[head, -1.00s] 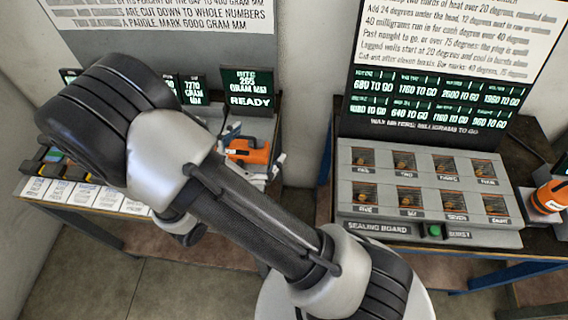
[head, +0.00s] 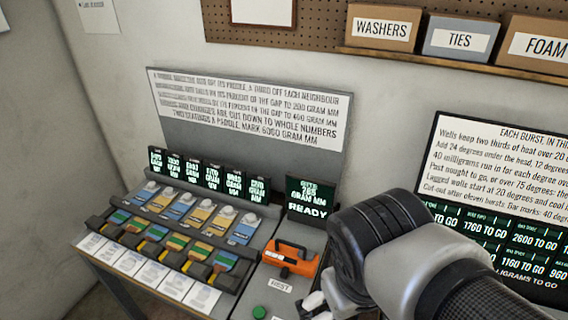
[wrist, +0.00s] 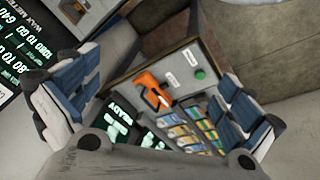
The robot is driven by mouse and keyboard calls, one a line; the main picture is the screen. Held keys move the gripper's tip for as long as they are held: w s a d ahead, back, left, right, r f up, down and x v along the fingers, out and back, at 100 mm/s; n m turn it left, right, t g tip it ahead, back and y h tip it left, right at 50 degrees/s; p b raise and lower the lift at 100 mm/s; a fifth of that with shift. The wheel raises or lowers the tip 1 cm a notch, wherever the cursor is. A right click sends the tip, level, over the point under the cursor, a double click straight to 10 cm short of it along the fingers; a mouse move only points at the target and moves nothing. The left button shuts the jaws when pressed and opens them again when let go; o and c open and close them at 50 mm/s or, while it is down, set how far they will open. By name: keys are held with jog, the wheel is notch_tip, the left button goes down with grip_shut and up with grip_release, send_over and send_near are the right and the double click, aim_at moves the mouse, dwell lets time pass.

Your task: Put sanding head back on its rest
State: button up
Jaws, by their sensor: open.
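The orange sanding head (head: 290,258), with a dark handle, sits on the grey bench panel just behind a label reading REST (head: 279,285). I cannot tell whether it is fully seated. It also shows in the wrist view (wrist: 152,90), apart from my fingers. My gripper (wrist: 158,78) is open and empty, with its two blue-and-grey fingers spread either side of the sanding head in that view. In the head view only pale parts of my gripper show at the lower right, beside the bench, partly hidden by my arm.
Left of the sanding head stands a row of several coloured paddles (head: 187,240) with small displays behind. A green button (head: 259,312) is in front. A READY display (head: 311,199) stands behind. The wax board (head: 500,215) is at right.

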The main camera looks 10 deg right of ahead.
jog(key=a+r+t, duration=0.1)
jog(key=a+r+m+t+y, duration=0.1)
jog(key=r, duration=0.1)
jog(key=shift+w+y, duration=0.15)
jog(key=shift+y, duration=0.15)
dwell(1.1)
